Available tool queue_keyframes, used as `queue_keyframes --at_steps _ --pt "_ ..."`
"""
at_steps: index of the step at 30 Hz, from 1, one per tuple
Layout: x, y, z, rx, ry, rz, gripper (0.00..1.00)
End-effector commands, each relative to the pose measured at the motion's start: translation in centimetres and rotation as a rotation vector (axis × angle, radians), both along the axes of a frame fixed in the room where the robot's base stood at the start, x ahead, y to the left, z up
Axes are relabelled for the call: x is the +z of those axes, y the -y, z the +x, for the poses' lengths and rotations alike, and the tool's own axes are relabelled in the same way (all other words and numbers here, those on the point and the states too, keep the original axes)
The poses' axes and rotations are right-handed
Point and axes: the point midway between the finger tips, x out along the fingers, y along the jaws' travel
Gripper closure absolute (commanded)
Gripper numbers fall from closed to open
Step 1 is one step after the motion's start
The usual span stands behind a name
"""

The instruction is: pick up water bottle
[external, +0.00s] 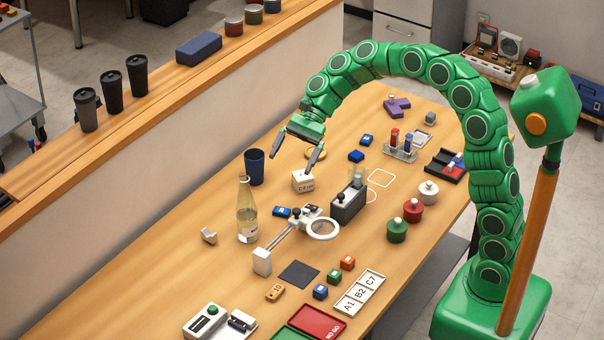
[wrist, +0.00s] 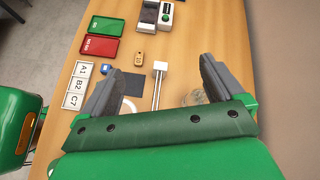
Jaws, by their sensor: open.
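The water bottle (external: 247,212) is clear, with a narrow neck and a pale label. It stands upright on the wooden table, left of the magnifier stand in the external view. My gripper (external: 291,162) is open and empty above the table, behind and to the right of the bottle, and apart from it. In the wrist view my gripper's fingers (wrist: 158,66) are spread wide. A faint clear round shape (wrist: 195,97) beside the right finger appears to be the bottle, partly hidden by my gripper.
A dark blue cup (external: 254,167) stands behind the bottle. A white block (external: 303,181) sits below my gripper. The magnifier (external: 322,229) and a grey box (external: 348,203) stand right of the bottle. A small white piece (external: 209,235) lies left of it. A raised ledge (external: 165,92) borders the table.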

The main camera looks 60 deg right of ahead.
Motion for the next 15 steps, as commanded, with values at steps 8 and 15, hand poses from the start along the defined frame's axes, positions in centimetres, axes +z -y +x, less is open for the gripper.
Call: queue_keyframes --at_steps 8,15 --pt "-1.5 0.6 6.5 -0.16 -0.134 0.107 0.05" --pt "-2.1 1.2 9.3 -0.234 -0.196 0.157 0.05"
